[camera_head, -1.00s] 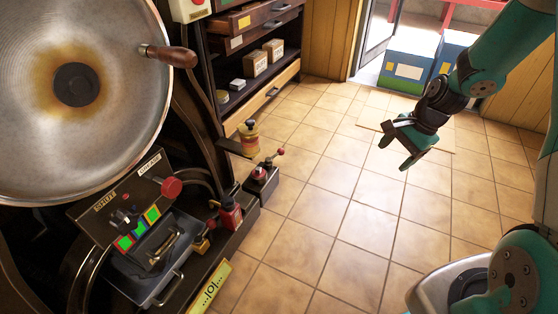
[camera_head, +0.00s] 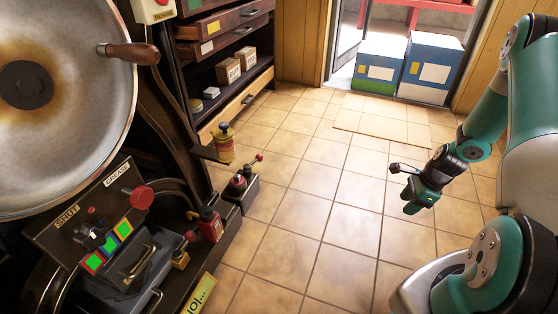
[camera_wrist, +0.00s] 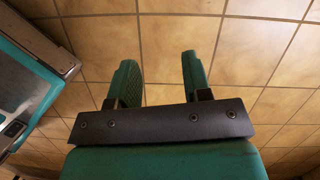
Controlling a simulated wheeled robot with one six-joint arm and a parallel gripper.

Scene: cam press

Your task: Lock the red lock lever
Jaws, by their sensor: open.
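A small lever with a red ball end (camera_head: 257,158) rises from a black box (camera_head: 240,193) with a red part on it, on the floor-side ledge of the machine. A red block (camera_head: 210,224) with a small red ball beside it sits nearer, at the machine's base. I cannot tell for sure which of these is the red lock lever. My gripper (camera_head: 415,200) hangs over the tiled floor, well to the right of them. In the wrist view my gripper (camera_wrist: 158,64) is open and empty, with only tiles between its fingers.
A large metal pan (camera_head: 70,120) with a wooden handle stands left, above a control panel (camera_head: 100,222) with a red knob and lit green buttons. A yellow-red bottle (camera_head: 225,145) stands on a shelf. Drawers and blue boxes (camera_head: 380,68) are behind. The middle floor is clear.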

